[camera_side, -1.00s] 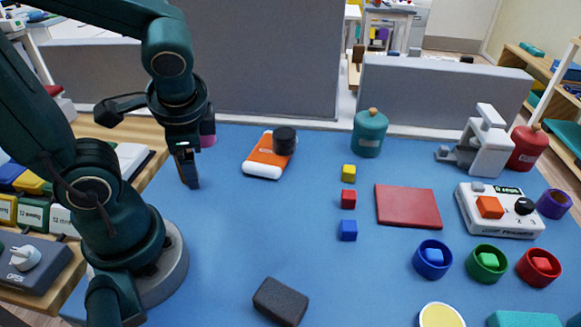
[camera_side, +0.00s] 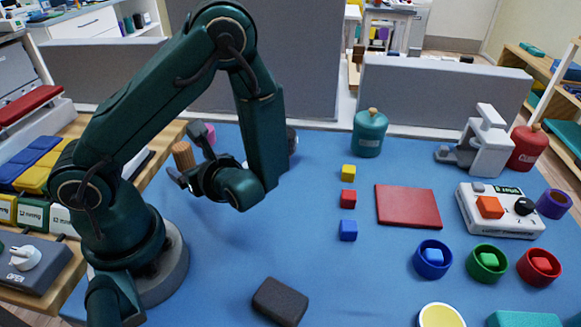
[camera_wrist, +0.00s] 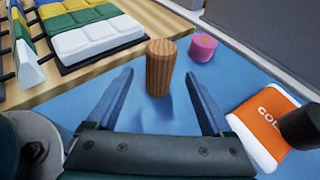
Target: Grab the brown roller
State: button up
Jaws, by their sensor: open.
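The brown roller (camera_side: 183,156) is a ribbed, wood-coloured cylinder standing upright on the blue mat at its back left. In the wrist view the roller (camera_wrist: 159,68) stands ahead, between the lines of my two fingers and a little beyond their tips. My gripper (camera_wrist: 160,80) is open and empty, low and roughly level, with its fingers pointing toward the roller. In the side view my gripper (camera_side: 178,178) is just in front of the roller, and my arm covers part of that area.
A pink cylinder (camera_wrist: 203,46) stands just right of and behind the roller. An orange and white pack (camera_wrist: 268,124) with a dark cylinder (camera_wrist: 302,126) lies to the right. A wooden bench (camera_wrist: 100,79) with coloured blocks is at left. Clear mat lies around the roller's front.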

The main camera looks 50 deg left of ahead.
aim_at(188, 161)
jog(key=shift+x, duration=2.45)
grip_shut()
jog(key=shift+r, duration=0.1)
